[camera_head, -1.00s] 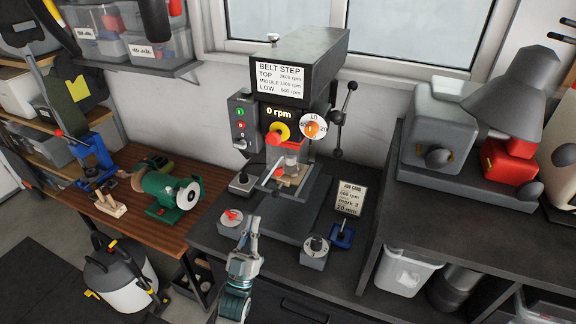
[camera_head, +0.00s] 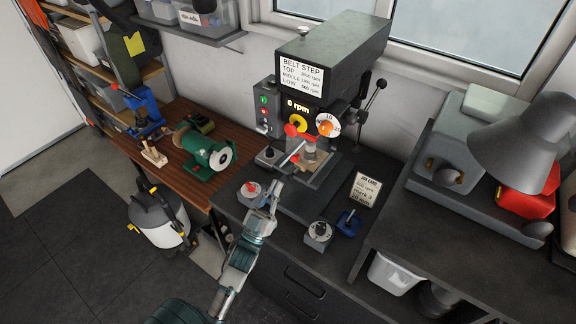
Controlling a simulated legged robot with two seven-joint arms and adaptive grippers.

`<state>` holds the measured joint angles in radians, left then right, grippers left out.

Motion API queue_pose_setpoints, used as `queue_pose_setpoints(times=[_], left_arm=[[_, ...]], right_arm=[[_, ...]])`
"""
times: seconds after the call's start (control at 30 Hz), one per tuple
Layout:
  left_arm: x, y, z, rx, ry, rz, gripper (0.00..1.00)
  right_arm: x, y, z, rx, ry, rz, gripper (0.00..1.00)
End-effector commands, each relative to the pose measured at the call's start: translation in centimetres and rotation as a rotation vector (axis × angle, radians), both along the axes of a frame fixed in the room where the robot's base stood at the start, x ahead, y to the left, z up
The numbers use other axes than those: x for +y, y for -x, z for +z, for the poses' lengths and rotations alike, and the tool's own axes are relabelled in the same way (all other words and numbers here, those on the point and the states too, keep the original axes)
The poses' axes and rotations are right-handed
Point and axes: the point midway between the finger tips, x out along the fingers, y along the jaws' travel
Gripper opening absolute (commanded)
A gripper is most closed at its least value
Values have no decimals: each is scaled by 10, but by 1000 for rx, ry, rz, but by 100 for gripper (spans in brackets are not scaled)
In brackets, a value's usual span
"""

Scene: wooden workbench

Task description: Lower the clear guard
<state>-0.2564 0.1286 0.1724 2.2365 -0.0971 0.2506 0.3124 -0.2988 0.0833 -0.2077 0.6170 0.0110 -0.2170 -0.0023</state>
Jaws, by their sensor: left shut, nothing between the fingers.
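The drill press (camera_head: 330,62) stands on the dark bench against the wall, its display reading 0 rpm. The clear guard (camera_head: 309,150) is hard to make out around the chuck, above a wooden piece on the press table. A pale bar with a red end (camera_head: 292,153) sticks out at its front left. My left gripper (camera_head: 274,187) is shut and empty, just below and in front of that bar, with a small gap seen between them. The guard's exact tilt cannot be told. My right gripper is not in view.
A grey box with a red knob (camera_head: 251,190) lies left of my gripper, and a dial box (camera_head: 318,234) lies to its right. A job card (camera_head: 363,190) stands by a blue-based holder. A green grinder (camera_head: 207,150) is on the wooden bench.

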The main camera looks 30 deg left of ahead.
Motion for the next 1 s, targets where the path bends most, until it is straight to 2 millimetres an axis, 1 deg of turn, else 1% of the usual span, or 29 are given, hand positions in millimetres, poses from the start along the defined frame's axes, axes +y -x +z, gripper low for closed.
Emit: queue_pose_setpoints(times=[0.03,0.17,0.2,0.3,0.4,0.57,0.87,0.93,1.0], left_arm=[[0,-9,11,-5,-1,-1,0],[2,-29,26,-4,2,0,0],[2,-37,22,0,3,1,0],[2,-51,18,1,4,1,0],[3,-60,16,0,4,1,0],[1,-66,15,0,3,0,0],[-1,-67,15,-1,1,0,0],[-1,-69,12,-11,3,0,0],[0,-73,8,-34,5,0,0]], right_arm=[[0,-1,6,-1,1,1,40],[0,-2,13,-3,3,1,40],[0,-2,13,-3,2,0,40],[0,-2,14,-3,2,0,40],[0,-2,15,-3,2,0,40],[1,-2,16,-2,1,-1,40],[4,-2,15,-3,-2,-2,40],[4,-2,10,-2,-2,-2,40],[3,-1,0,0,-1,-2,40]])
